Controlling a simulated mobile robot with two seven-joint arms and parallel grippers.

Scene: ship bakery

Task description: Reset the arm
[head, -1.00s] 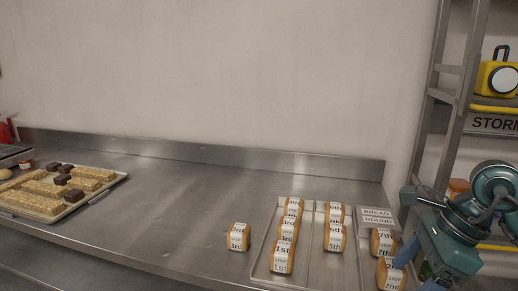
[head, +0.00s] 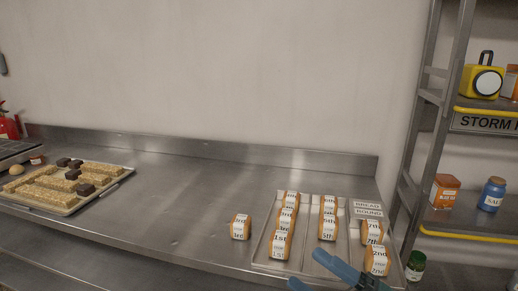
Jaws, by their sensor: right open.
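My right gripper (head: 306,267) shows its blue fingers at the bottom edge, over the front of the metal tray (head: 258,252). The fingers are spread apart, with nothing seen between them. Most of my right arm is out of view. My left gripper is not in view. Labelled loaves stand in the tray's compartments: a "1st" loaf (head: 280,246) at the front of the left row, a "5th" loaf (head: 327,230) in the middle, and a "7th" loaf (head: 372,233) and a "2nd" loaf (head: 377,261) on the right.
A "3rd" loaf (head: 240,227) stands on the steel counter (head: 185,215), left of the tray. A pastry tray (head: 122,176) is at the left. On the right, a shelf rack (head: 425,120) holds a yellow device (head: 480,81), an orange box (head: 444,191) and a blue jar (head: 491,195). The counter's middle is clear.

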